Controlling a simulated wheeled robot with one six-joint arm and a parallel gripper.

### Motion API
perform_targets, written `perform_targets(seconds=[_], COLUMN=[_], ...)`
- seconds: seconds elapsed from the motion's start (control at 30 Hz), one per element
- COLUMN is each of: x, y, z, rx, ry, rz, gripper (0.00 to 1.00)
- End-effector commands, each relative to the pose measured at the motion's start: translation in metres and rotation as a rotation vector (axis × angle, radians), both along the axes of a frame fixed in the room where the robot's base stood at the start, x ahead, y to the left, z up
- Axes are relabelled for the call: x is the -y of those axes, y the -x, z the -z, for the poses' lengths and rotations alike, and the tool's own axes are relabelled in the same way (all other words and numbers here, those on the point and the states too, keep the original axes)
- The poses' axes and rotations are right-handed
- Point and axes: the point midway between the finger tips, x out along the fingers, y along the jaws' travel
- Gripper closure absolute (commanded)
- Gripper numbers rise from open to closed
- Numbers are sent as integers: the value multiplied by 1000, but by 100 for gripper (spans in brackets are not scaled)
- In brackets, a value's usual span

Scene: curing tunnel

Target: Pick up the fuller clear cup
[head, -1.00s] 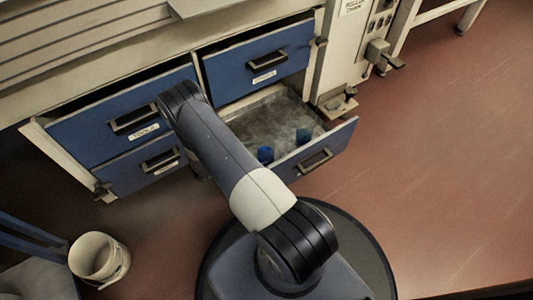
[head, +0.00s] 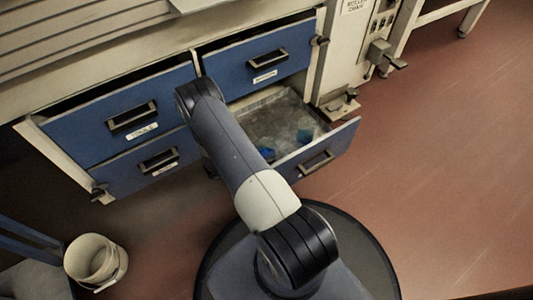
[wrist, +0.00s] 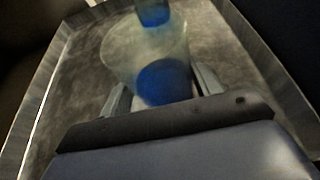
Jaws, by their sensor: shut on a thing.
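A clear cup (wrist: 145,50) with blue contents stands between my fingers in the wrist view. My gripper (wrist: 163,92) is shut on this near cup, with a finger at each side. A second clear cup (wrist: 153,12) with blue contents is just beyond it, cut off by the top edge. In the head view the blue of the near cup (head: 267,153) and of the far cup (head: 304,136) shows inside the open drawer (head: 318,160). My arm hides the gripper there. I cannot tell for sure which cup is fuller.
The drawer's walls surround both cups, with bare grey floor around them. A white bucket (head: 95,262) stands on the floor at lower left.

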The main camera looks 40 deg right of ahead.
Motion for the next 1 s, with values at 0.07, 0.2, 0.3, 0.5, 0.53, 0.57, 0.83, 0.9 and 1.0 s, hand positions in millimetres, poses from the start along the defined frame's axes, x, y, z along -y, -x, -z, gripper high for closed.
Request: perform_targets(seconds=[0.07, 0.2, 0.3, 0.5, 0.53, 0.57, 0.83, 0.9, 1.0], x=[0, 0, 0, 0, 0, 0, 0, 0, 0], y=[0, 0, 0, 0, 0, 0, -1, 0, 0], z=[0, 0, 0, -1, -1, -2, -18, -24, -35], rx=[0, 0, 0, 0, 0, 0, 1, 1, 1], ry=[0, 0, 0, 0, 0, 0, 0, 0, 0], rz=[0, 0, 0, 0, 0, 0, 0, 0, 0], gripper=[52, 64, 66, 66, 66, 66, 66, 66, 66])
